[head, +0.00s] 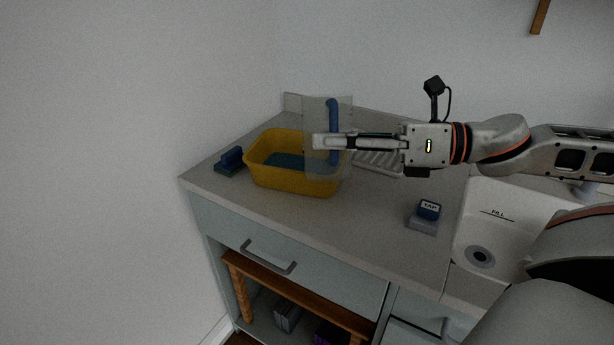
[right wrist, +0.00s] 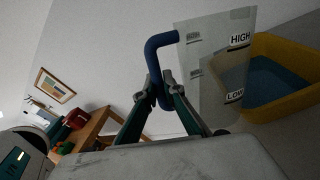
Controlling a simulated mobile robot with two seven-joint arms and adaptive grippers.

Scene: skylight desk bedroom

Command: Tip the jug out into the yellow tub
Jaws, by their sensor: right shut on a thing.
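The jug (head: 314,112) is clear, with a blue handle (head: 333,106). My right gripper (head: 328,142) is shut on this handle and holds the jug at the back right part of the yellow tub (head: 300,183). The jug looks close to upright in the head view. In the right wrist view the jug (right wrist: 222,60) shows HIGH and LOW marks, with the fingers around the handle (right wrist: 153,60). I cannot make out any liquid in the jug. The tub (right wrist: 285,46) has a blue surface inside, apparently liquid. My left gripper is not in view.
A blue brush or sponge-like block (head: 230,161) lies left of the tub. A grey ridged rack (head: 378,165) is behind and right of it. A TAP block (head: 427,212) stands near the sink (head: 490,225). The counter front (head: 320,228) is clear; a wall is behind.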

